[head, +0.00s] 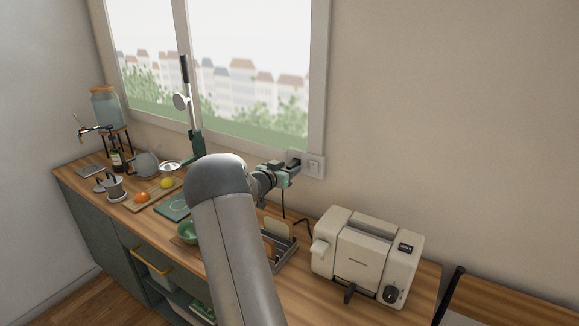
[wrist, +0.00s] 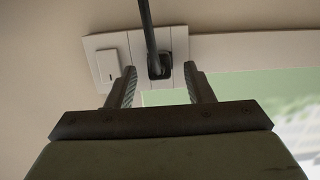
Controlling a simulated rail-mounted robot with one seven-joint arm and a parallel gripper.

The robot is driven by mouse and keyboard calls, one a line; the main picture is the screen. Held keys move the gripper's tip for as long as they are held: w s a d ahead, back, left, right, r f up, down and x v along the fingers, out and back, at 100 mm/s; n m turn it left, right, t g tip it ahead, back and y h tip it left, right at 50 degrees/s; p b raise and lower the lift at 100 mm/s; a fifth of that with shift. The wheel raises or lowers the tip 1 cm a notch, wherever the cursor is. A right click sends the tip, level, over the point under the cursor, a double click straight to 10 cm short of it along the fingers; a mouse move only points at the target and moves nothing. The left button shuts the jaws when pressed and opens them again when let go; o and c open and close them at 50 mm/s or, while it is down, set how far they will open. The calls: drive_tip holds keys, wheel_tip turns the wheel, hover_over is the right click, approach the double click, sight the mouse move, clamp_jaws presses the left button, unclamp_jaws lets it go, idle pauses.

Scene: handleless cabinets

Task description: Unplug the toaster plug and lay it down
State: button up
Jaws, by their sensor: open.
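The toaster plug (wrist: 159,68) is black and sits in the wall socket plate (wrist: 178,42), with its cord rising from it in the wrist view. My gripper (wrist: 160,84) is open, with one finger on each side of the plug and a gap to both. Whether the fingers reach far enough along it I cannot tell. In the head view my gripper (head: 290,168) is at the socket plate (head: 315,164), below the window corner, and the plug is largely hidden there. The cream toaster (head: 366,254) stands upright on the wooden counter to the right.
A rack with bread (head: 278,240) stands left of the toaster. A green bowl (head: 188,232), a cutting board with fruit (head: 148,199) and a kettle (head: 146,163) are further left. A green lever press (head: 193,140) stands by the window. A light switch (wrist: 109,65) adjoins the socket.

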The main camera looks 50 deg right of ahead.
drive_tip(key=shift+d+f, duration=0.15)
drive_tip(key=shift+d, duration=0.7)
drive_tip(key=shift+c, duration=0.4)
clamp_jaws()
drive_tip(key=c, duration=0.6)
unclamp_jaws()
clamp_jaws()
drive_tip(key=shift+w, duration=0.1)
drive_tip(key=shift+a, duration=0.15)
drive_tip(key=shift+s+a+f+b, duration=0.1)
drive_tip(key=shift+a+f, duration=0.05)
drive_tip(key=shift+a, duration=0.8)
drive_tip(key=shift+s+a+f+b, duration=0.1)
drive_tip(key=shift+s+a+b, duration=0.05)
drive_tip(key=shift+a, duration=0.75)
drive_tip(key=shift+s+a+f+b, duration=0.1)
drive_tip(key=shift+a+f, duration=0.05)
drive_tip(key=shift+a, duration=0.8)
